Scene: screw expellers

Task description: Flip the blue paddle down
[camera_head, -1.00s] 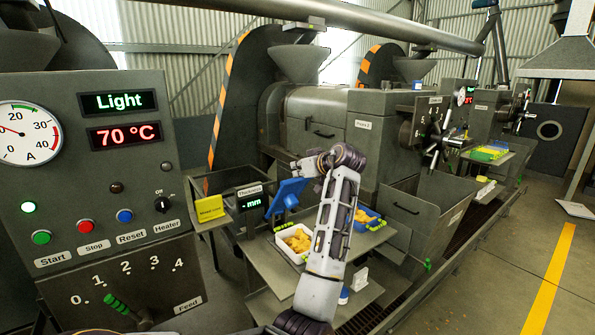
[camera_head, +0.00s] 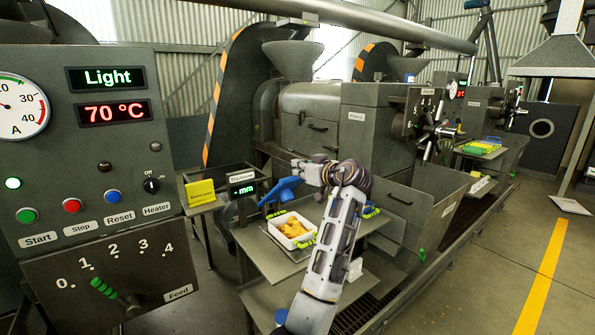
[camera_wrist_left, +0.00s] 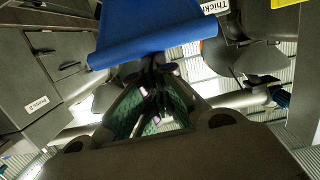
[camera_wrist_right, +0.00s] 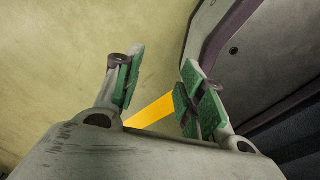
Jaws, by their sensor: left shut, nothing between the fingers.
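The blue paddle (camera_head: 280,192) stands out at a slant above the white tray, beside the thickness display. My left gripper (camera_head: 298,168) is just at the paddle's upper right end in the head view. In the left wrist view the blue paddle (camera_wrist_left: 165,35) spans the top, directly beyond the fingertips of my left gripper (camera_wrist_left: 158,85). The fingers are shut with nothing between them. I cannot tell whether they touch the paddle. In the right wrist view my right gripper (camera_wrist_right: 162,85) is open and empty, over the floor.
A white tray (camera_head: 270,229) with yellow pieces sits on a metal shelf below the paddle. The thickness display (camera_head: 242,190) and a yellow sign (camera_head: 200,192) are to its left. The control panel (camera_head: 85,150) fills the left side. The floor at right is open.

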